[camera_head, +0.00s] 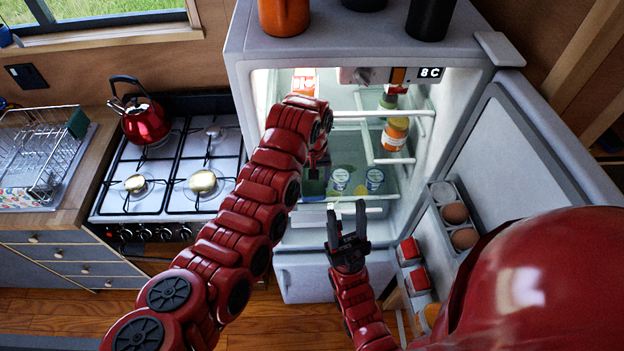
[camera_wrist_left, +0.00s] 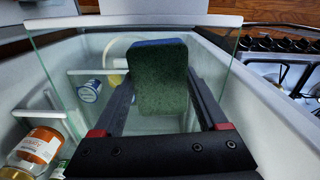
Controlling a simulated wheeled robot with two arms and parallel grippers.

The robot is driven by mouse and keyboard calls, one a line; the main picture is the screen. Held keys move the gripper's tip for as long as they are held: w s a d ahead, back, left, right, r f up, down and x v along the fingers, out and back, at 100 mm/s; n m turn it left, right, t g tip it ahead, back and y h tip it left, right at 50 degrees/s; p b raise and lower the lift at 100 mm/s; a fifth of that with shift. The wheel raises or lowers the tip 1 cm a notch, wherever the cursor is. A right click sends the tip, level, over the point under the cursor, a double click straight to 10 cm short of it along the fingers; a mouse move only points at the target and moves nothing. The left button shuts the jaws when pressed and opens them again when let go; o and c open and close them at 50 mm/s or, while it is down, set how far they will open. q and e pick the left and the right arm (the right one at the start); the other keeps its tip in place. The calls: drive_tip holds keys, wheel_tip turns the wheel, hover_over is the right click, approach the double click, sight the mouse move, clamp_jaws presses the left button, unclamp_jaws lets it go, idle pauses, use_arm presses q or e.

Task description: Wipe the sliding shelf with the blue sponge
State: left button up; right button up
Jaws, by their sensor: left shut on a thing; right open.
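My left gripper (camera_head: 318,170) reaches into the open fridge and is shut on the sponge (camera_wrist_left: 160,78). In the left wrist view the sponge shows a dark green face and a blue edge, held upright between the fingers (camera_wrist_left: 160,105). A clear glass shelf (camera_wrist_left: 225,50) with a white front rim (camera_wrist_left: 130,22) spans behind the sponge. I cannot tell whether the sponge touches the glass. In the head view the sponge (camera_head: 314,186) is small and partly hidden by my left arm. My right gripper (camera_head: 347,240) is open and empty in front of the fridge.
Two yogurt cups (camera_head: 375,179) stand inside the fridge, right of the sponge. An orange-labelled jar (camera_head: 395,133) sits on a side rack. The open door (camera_head: 520,150) holds eggs (camera_head: 455,213). A stove (camera_head: 170,170) with a red kettle (camera_head: 145,120) stands left.

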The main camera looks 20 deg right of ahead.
use_arm(q)
drive_tip(key=shift+f, duration=0.15)
drive_tip(key=shift+f+b, duration=0.75)
drive_tip(key=shift+f, duration=0.1)
